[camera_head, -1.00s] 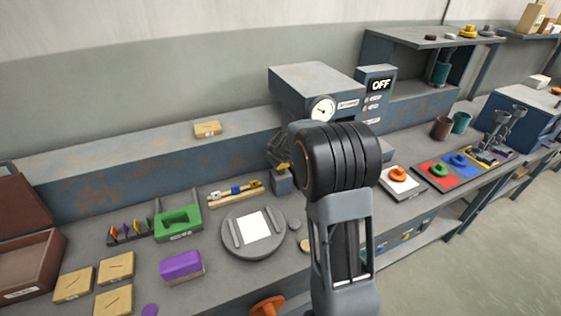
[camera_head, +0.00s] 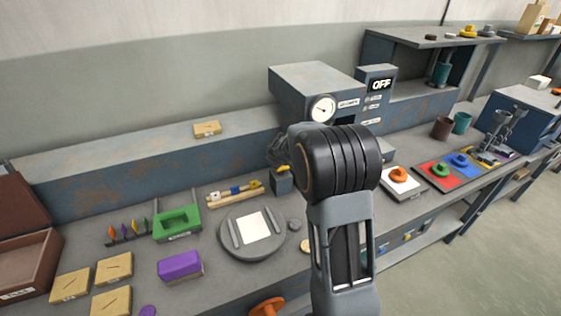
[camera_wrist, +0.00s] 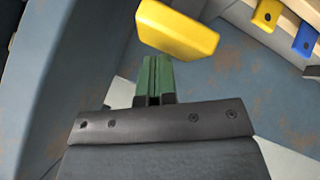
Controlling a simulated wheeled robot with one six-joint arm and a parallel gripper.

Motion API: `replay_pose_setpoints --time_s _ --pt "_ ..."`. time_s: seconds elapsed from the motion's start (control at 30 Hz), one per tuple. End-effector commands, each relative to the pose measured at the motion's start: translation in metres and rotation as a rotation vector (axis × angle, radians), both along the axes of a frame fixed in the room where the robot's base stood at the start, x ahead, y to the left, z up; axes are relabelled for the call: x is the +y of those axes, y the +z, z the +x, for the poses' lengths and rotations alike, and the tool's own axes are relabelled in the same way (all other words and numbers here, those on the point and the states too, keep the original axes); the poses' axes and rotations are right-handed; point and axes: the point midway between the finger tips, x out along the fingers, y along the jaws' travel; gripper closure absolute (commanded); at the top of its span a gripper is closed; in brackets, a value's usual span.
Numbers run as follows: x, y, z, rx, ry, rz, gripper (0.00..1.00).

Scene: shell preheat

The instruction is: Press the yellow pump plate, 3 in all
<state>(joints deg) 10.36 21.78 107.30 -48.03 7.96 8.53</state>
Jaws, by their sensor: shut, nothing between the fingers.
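The yellow pump plate (camera_head: 283,168) shows small in the head view, on top of a dark grey block (camera_head: 282,182) in front of the machine with the gauge. In the wrist view the yellow plate (camera_wrist: 178,28) is large and lies just past my fingertips. My gripper (camera_wrist: 155,70) is shut and empty, its green fingers together and pointing towards the plate's near edge. I cannot tell whether they touch it. In the head view my own arm hides most of the gripper.
A rack with yellow and blue pieces (camera_head: 234,193) lies left of the pump. A round grey plate with a white square (camera_head: 251,250) lies in front. The wall ledge is mostly clear.

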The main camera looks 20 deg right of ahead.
Motion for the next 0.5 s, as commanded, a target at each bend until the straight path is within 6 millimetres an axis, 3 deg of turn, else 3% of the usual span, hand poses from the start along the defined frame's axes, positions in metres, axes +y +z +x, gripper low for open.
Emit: replay_pose_setpoints --time_s 0.5 --pt "-0.0001 -0.0076 -0.0005 0.003 -0.001 0.000 1.00"
